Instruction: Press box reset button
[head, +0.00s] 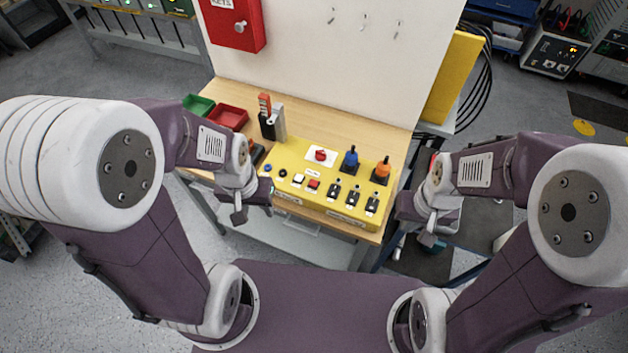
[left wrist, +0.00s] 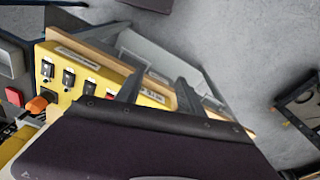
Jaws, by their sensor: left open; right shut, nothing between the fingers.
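The yellow control box (head: 328,190) sits at the table's front edge. My right gripper (head: 422,217) is shut and empty, right of the box.
A white panel rises at the back.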

